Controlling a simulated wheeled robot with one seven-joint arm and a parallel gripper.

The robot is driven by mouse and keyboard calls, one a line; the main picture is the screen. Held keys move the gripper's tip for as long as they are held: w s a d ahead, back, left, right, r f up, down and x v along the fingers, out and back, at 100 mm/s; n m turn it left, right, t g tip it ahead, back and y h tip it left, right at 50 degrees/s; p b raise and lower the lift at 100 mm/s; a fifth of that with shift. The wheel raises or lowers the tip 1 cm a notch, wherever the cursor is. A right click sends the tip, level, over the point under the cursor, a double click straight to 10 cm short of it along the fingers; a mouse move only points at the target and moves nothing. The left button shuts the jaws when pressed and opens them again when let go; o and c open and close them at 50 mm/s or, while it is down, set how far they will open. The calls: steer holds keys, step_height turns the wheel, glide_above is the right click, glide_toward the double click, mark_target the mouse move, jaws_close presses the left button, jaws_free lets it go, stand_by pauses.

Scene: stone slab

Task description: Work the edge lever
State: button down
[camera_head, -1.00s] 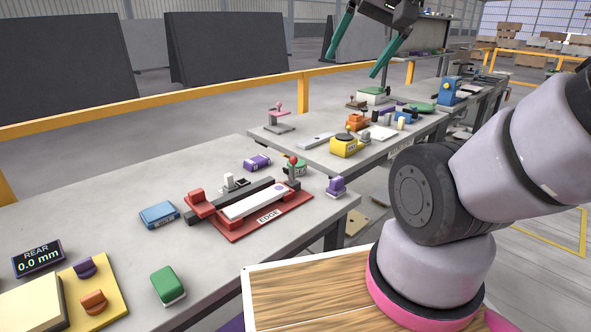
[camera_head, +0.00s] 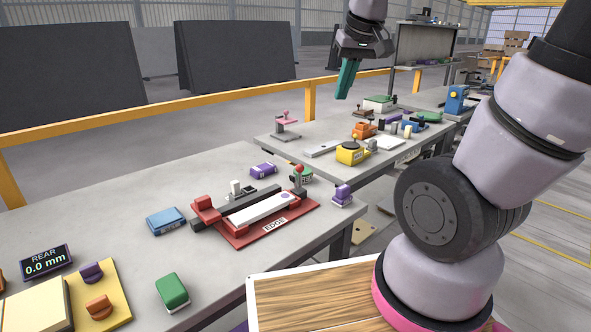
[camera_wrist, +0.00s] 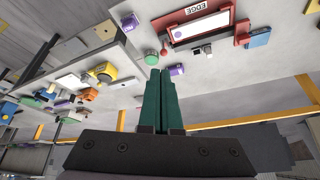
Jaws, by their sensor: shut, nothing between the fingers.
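The edge device is a red base plate (camera_head: 240,238) labelled EDGE on the near stone-grey bench, with a white strip and a dark bar on it. A lever with a red ball knob (camera_head: 299,169) stands upright at its right end. In the wrist view the EDGE plate (camera_wrist: 209,41) shows upside down at the top, beyond the fingertips. My gripper (camera_head: 343,92) is high above the benches, beyond and to the right of the lever, well apart from it. Its green fingers also show in the wrist view (camera_wrist: 160,72), shut together and empty.
A green round piece (camera_head: 302,179) sits right behind the lever. Purple blocks (camera_head: 263,170) and (camera_head: 342,195) flank it. A blue block (camera_head: 166,221) lies to the left. A yellow piece (camera_head: 351,153) stands on the farther bench. A yellow rail (camera_head: 220,106) runs behind. The air above the plate is clear.

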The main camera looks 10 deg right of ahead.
steer(key=w+a+f+n+h, duration=0.1)
steer(key=w+a+f+n, duration=0.2)
steer(key=f, duration=0.3)
steer(key=w+a+f+n+h, duration=0.1)
steer(key=w+a+f+n, duration=0.3)
steer(key=f+n, duration=0.1)
steer(key=w+a+f+n+g+h, duration=0.1)
steer(key=w+a+f+n, duration=0.3)
steer(key=f, duration=0.4)
steer(key=shift+w+a, duration=0.15)
steer(key=shift+f+h, duration=0.1)
steer(key=shift+h, duration=0.2)
glide_toward(300, 177)
steer(key=f, duration=0.4)
steer(key=shift+s+a+f, duration=0.1)
steer(key=shift+s+a, duration=0.05)
steer(key=shift+s, duration=0.05)
steer(key=shift+w+d, duration=0.25)
steer(key=shift+w, duration=0.3)
